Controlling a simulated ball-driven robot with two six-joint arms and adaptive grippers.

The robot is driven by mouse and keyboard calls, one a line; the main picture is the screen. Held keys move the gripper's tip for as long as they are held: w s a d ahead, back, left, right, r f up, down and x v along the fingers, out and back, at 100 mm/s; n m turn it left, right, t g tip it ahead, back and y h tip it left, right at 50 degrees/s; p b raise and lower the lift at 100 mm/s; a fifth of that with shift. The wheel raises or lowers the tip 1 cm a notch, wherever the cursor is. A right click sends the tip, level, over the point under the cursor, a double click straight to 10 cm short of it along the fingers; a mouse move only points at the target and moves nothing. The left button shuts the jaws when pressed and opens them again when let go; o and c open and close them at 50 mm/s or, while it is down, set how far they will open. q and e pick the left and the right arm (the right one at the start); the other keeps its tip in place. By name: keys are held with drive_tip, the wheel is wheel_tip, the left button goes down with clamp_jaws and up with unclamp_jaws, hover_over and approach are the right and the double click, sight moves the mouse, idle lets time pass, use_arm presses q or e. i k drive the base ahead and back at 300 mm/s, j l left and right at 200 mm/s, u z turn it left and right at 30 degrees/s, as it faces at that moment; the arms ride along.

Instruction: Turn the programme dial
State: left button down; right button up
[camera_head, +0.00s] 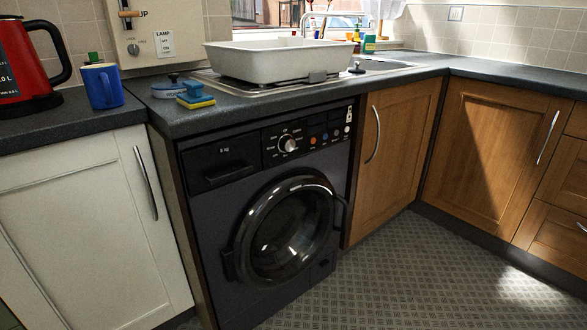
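The washing machine (205,242) is dark and stands under the worktop between a white cupboard and a wooden one. Its programme dial (288,144) is a round silver knob in the upper middle of the front panel, with small markings around it. Several small coloured buttons (324,136) sit to the right of the dial. A drawer marked "8 kg" (228,172) is to the left of the dial. The round door (285,235) below looks shut. Neither of my grippers is in view.
The dark worktop (200,122) overhangs the machine and carries a white basin (270,62), a blue mug (103,86), a red kettle (25,65) and a sponge (196,101). The patterned floor (410,275) in front is clear. Bar handles (145,182) stick out from the cupboards.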

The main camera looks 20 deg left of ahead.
sight(287, 144)
drive_tip(key=i+l+u, duration=0.1)
drive_tip(key=i+l, duration=0.2)
drive_tip(key=i, duration=0.15)
drive_tip(key=i+l, duration=0.3)
drive_tip(key=i+u, duration=0.15)
drive_tip(key=u, duration=1.35)
